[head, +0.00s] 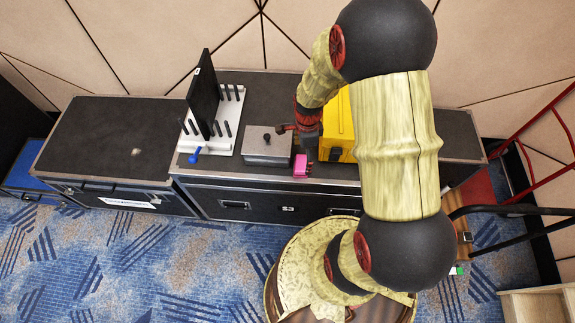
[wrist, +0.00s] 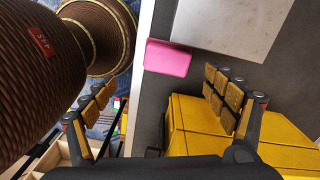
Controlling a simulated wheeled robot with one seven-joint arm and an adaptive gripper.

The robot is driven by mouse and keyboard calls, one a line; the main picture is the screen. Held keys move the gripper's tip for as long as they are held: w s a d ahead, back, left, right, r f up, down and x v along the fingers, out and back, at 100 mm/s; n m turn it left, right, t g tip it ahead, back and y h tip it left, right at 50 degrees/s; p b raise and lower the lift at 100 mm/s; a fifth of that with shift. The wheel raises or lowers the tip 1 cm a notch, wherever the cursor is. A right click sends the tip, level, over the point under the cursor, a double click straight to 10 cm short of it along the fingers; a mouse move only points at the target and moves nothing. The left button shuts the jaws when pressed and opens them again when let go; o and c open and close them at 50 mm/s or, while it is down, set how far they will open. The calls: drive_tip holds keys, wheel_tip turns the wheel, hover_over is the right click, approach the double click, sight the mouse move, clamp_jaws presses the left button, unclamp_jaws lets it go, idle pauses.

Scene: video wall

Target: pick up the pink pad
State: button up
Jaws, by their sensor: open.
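The pink pad (head: 300,165) lies near the front edge of the dark case top, just in front of and right of a grey metal box. In the wrist view the pink pad (wrist: 167,57) sits beyond the fingertips, between their two lines and left of centre of the gap's far end. My gripper (head: 299,146) is over the case top close to the pad. In the wrist view my gripper (wrist: 162,92) is open, with one finger at each side and nothing between them. The pad looks unheld; its height below the fingers is hard to tell.
A yellow case (head: 339,126) stands right of the pad, close under the right finger. The grey metal box (head: 267,146) is behind left. A white pegged rack (head: 215,143) with a dark panel and a blue-handled tool (head: 194,154) stand farther left. The left case top is mostly clear.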

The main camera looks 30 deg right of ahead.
sight(302, 164)
drive_tip(key=m, duration=0.2)
drive_tip(key=shift+w+d+m, duration=0.1)
drive_tip(key=shift+w+m, duration=0.2)
drive_tip(key=shift+w, duration=0.05)
wheel_tip(302, 164, down, 2)
drive_tip(key=shift+f+b, duration=0.2)
drive_tip(key=shift+b, duration=0.25)
drive_tip(key=shift+w+a+f+b, duration=0.15)
drive_tip(key=shift+f+b, duration=0.4)
drive_tip(key=shift+f, duration=0.85)
drive_tip(key=shift+w+a+f+b, duration=0.1)
drive_tip(key=shift+f+b, duration=0.4)
drive_tip(key=shift+f, duration=0.85)
drive_tip(key=shift+r, duration=0.1)
drive_tip(key=c, duration=0.3)
drive_tip(key=shift+s, duration=0.15)
drive_tip(key=c, duration=1.3)
drive_tip(key=shift+o, duration=0.2)
